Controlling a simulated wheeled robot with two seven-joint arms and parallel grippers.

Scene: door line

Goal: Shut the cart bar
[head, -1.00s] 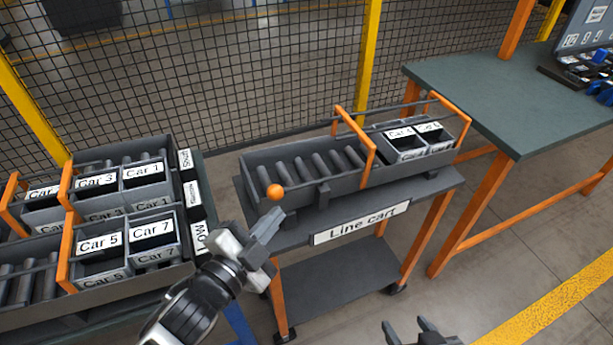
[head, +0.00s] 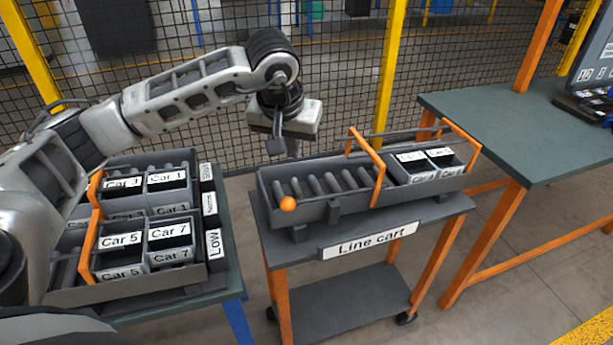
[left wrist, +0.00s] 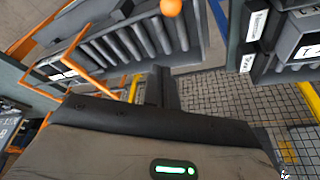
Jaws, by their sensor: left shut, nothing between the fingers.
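The line cart (head: 368,243) stands in the middle of the head view, with a grey roller tray (head: 330,212) on top. An orange ball knob (head: 287,203) is at the tray's near left corner; it also shows at the top of the left wrist view (left wrist: 171,7). I cannot make out clearly the bar that it belongs to. An orange hoop (head: 378,175) crosses the tray beside two labelled bins (head: 424,164). My left gripper (head: 283,148) is shut and empty, pointing down above the tray's far left end, apart from the knob. My right gripper is out of view.
A rack with bins labelled Car 1, 3, 5 and 7 (head: 122,240) stands close to the left of the cart. A green-topped table (head: 500,135) is at the right. A mesh fence (head: 345,90) runs behind. Floor is clear before the cart.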

